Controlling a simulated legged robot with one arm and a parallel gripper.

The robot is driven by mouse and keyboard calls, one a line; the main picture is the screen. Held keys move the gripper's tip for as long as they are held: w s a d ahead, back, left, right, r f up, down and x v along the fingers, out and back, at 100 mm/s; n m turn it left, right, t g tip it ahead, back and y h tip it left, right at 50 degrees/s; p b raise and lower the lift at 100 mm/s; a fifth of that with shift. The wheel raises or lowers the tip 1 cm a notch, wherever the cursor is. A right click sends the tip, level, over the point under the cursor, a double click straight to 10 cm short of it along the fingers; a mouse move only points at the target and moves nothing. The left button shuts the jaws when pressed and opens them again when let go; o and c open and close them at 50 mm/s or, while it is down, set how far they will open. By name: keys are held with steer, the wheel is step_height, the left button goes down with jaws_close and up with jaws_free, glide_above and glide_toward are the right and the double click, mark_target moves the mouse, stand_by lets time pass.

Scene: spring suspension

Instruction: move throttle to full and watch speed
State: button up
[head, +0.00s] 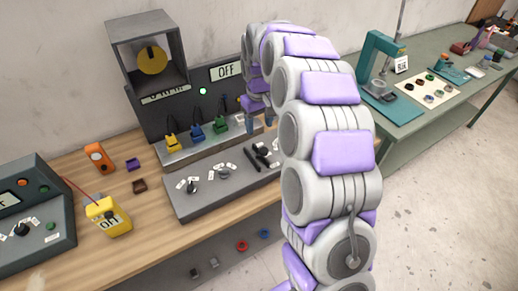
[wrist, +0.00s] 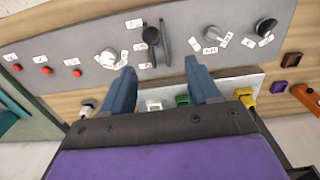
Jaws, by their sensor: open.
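The grey control panel (head: 205,200) lies on the wooden bench. A black lever (head: 262,149), likely the throttle, stands beside a dark slot on it. In the wrist view the black lever (wrist: 151,37) is upright in the picture, just beyond my fingertips, with small white labels around it that I cannot read. My gripper (wrist: 160,66) is open and empty, its blue fingers spread on either side of the lever's line. In the head view my gripper (head: 259,122) hangs above the panel's back right, partly hidden by my arm. The display (head: 226,71) reads OFF; a green light is lit below it.
Several knobs, such as a black knob (wrist: 265,27), and red buttons (wrist: 46,71) flank the lever. Yellow, blue and green plugs (head: 196,132) line the raised strip behind the panel. A boxed yellow disc (head: 152,59) stands at the back. A yellow meter (head: 108,216) sits left.

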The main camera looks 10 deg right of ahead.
glide_above(264, 150)
steer(key=d, duration=0.1)
step_height(264, 150, down, 7)
steer(key=shift+d+f+b, duration=0.1)
steer(key=shift+d+b, duration=0.05)
steer(key=shift+b, duration=0.3)
steer(key=f, duration=0.1)
steer(key=a+f, duration=0.1)
steer(key=f, duration=0.1)
steer(key=a+f, duration=0.1)
steer(key=shift+a+f+b, duration=0.2)
steer(key=shift+f+b, duration=0.05)
steer(key=shift+b, duration=0.05)
steer(key=shift+d, duration=1.05)
steer(key=shift+c, duration=1.1)
steer(key=shift+a, duration=0.65)
steer(key=c, duration=0.4)
steer(key=shift+d, duration=0.2)
jaws_close()
steer(key=shift+a, duration=0.1)
